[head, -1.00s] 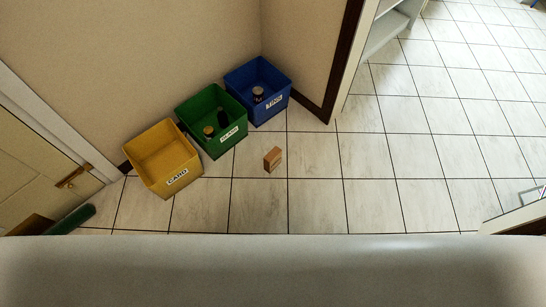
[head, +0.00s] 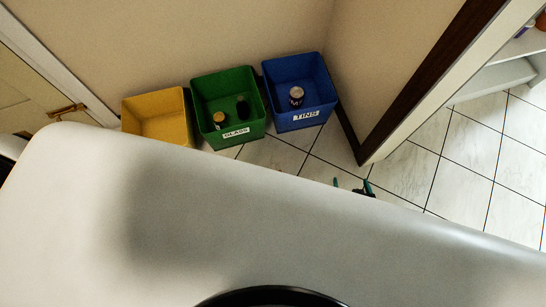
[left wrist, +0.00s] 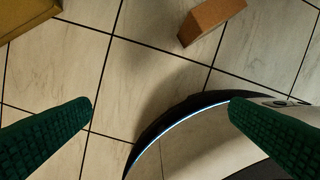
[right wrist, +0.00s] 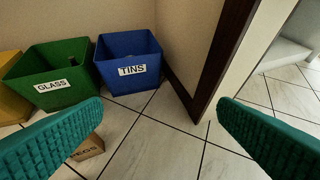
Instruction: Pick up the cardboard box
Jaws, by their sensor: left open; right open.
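The cardboard box is a small brown carton on the tiled floor. It shows at the top of the left wrist view (left wrist: 212,20) and at the lower left of the right wrist view (right wrist: 90,147), partly behind a finger. In the head view my own body hides it. My right gripper (head: 354,187) shows only its green fingertips past my body's edge; in its wrist view (right wrist: 160,107) it is open and empty, with the box to the left. My left gripper (left wrist: 160,107) is open and empty over the floor, the box beyond its fingertips toward the upper right.
A yellow bin (head: 158,112), a green GLASS bin (head: 228,90) and a blue TINS bin (head: 300,85) stand along the wall. The green bin holds jars or bottles, the blue one a tin (head: 296,95). A dark-edged wall end (head: 365,150) stands right of them. Floor tiles (head: 470,190) beyond are clear.

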